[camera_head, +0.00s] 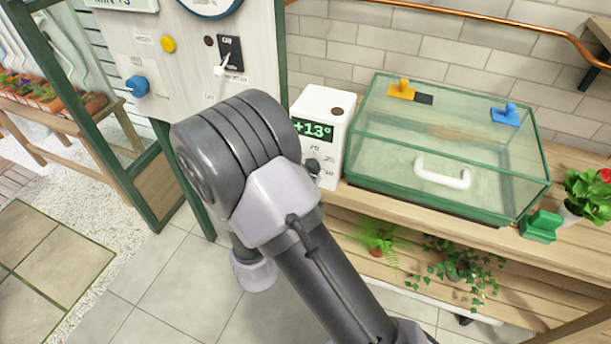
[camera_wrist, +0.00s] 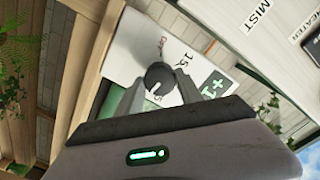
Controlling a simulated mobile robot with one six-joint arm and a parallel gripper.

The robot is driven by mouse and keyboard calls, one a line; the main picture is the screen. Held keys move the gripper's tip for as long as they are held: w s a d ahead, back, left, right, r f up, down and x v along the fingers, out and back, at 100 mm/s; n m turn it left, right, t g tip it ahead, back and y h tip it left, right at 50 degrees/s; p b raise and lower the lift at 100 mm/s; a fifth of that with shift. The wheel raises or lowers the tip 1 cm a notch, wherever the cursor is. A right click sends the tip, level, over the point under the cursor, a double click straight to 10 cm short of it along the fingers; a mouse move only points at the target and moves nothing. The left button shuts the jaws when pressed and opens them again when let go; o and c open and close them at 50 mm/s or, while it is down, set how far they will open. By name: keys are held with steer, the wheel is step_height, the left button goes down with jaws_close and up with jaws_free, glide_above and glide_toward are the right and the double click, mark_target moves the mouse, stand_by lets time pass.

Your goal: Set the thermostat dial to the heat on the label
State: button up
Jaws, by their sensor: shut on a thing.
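The thermostat (camera_head: 320,103) is a white box on the shelf, with a green display (camera_head: 313,128) reading +13° in the head view. Its dial (camera_head: 313,166) is a round dark knob low on the front, partly beside my arm. In the wrist view the dial (camera_wrist: 158,76) sits between the fingertips of my gripper (camera_wrist: 157,84), which is shut on it. A pale pointer mark shows on the knob. The display (camera_wrist: 214,88) is partly cut off there. A white label (camera_head: 122,3) at the top edge is cropped; it shows "MIN" and a number I cannot read surely.
A glass case (camera_head: 450,140) with a green frame and white handle stands right of the thermostat. A wall panel (camera_head: 185,60) with a switch (camera_head: 228,60), a blue knob (camera_head: 137,86) and a yellow button (camera_head: 168,44) is on the left. A potted red flower (camera_head: 590,190) stands at right.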

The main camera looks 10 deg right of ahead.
steer(key=shift+m, duration=2.3)
steer(key=o, duration=1.4)
steer(key=p+v, duration=0.3)
steer(key=v, duration=1.4)
steer(key=shift+s, duration=0.25)
